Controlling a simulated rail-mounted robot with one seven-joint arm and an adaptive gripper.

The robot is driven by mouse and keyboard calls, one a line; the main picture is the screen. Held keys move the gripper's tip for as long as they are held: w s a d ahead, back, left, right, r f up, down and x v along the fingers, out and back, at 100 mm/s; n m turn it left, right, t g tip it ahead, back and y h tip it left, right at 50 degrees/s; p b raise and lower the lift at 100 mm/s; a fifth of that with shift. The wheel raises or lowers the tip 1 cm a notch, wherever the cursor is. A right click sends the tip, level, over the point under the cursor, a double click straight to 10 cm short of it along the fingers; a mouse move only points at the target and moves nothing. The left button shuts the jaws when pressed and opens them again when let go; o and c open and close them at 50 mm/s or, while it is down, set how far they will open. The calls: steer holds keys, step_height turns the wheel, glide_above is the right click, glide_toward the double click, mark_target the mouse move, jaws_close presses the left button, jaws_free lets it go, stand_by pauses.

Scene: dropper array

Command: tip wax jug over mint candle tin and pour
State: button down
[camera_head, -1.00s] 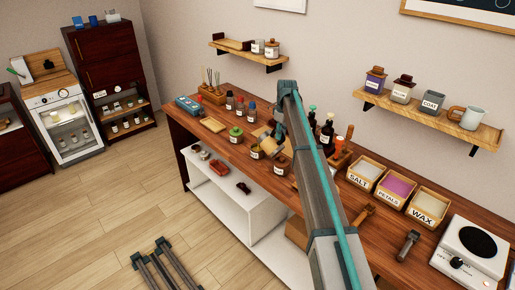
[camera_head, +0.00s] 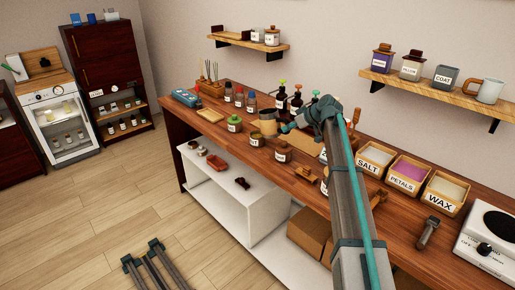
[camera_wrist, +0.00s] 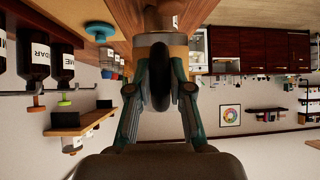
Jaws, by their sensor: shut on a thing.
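The wax jug (camera_head: 268,123), a small tan vessel, is above the worktop in the head view, close above a small jar with a white label (camera_head: 257,140). My gripper (camera_head: 288,127) is at its right side. In the wrist view my gripper (camera_wrist: 161,105) is shut on the jug's dark handle (camera_wrist: 160,75), with the pale jug body (camera_wrist: 160,45) beyond. A green-lidded jar (camera_head: 234,124) stands to the left and a brown jar (camera_head: 283,153) nearer the front. I cannot read which one is the mint candle tin. No pouring wax is visible, and the jug's contents are hidden.
Dark pump bottles (camera_head: 297,103) stand behind the jug, and small bottles (camera_head: 239,98) to the left. Salt (camera_head: 368,170), petals (camera_head: 402,185) and wax (camera_head: 440,200) boxes stand to the right, with a hot plate (camera_head: 490,240) beyond. A wall shelf (camera_head: 430,90) hangs above.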

mark_target(288, 121)
steer(key=shift+w+a+p, duration=0.1)
steer(key=shift+p, duration=0.6)
steer(key=shift+r, duration=1.55)
